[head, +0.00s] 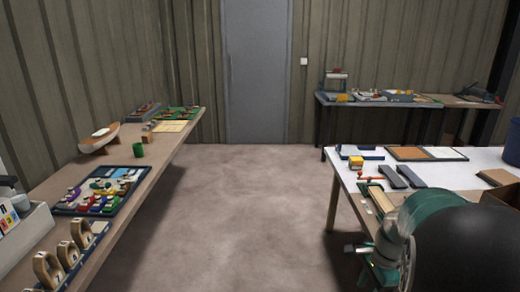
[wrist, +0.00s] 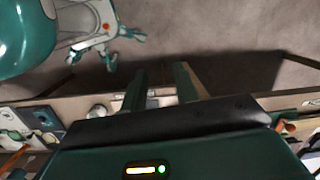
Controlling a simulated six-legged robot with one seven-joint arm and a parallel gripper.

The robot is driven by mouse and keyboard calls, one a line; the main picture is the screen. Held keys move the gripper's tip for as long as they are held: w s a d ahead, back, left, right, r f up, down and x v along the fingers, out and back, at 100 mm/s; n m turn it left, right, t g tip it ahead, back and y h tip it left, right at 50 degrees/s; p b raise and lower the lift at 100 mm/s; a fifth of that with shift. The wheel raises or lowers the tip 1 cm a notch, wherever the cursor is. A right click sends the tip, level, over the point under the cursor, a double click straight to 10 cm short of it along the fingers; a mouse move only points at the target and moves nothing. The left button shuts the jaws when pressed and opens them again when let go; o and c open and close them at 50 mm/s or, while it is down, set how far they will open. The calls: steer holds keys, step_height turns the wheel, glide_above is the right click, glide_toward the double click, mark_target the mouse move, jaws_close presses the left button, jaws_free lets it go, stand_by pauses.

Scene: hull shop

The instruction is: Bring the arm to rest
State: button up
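My gripper (wrist: 163,85) shows in the wrist view with its two fingers apart and nothing between them. The fingers reach over the edge of a bench, with the floor beyond. In the head view, my green and black arm (head: 450,245) is folded at the lower right, in front of the white-topped table (head: 463,174). The fingertips cannot be made out in the head view.
A grey bench (head: 378,101) stands at the back right. The floor (head: 240,210) between the benches is clear up to the grey door (head: 256,70).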

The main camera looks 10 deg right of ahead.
steer(key=s+a+r+n+t, duration=0.2)
steer(key=s+a+r+n, duration=0.3)
steer(key=a+r+n, duration=0.2)
steer(key=s+a+r+n+t+h, duration=0.1)
steer(key=s+a+r+n+t, duration=0.2)
steer(key=s+a+r+n, duration=0.3)
steer(key=a+r+n, duration=0.1)
steer(key=a+n, duration=0.4)
steer(key=a, duration=0.1)
steer(key=shift+r, duration=0.4)
steer(key=shift+d, duration=0.25)
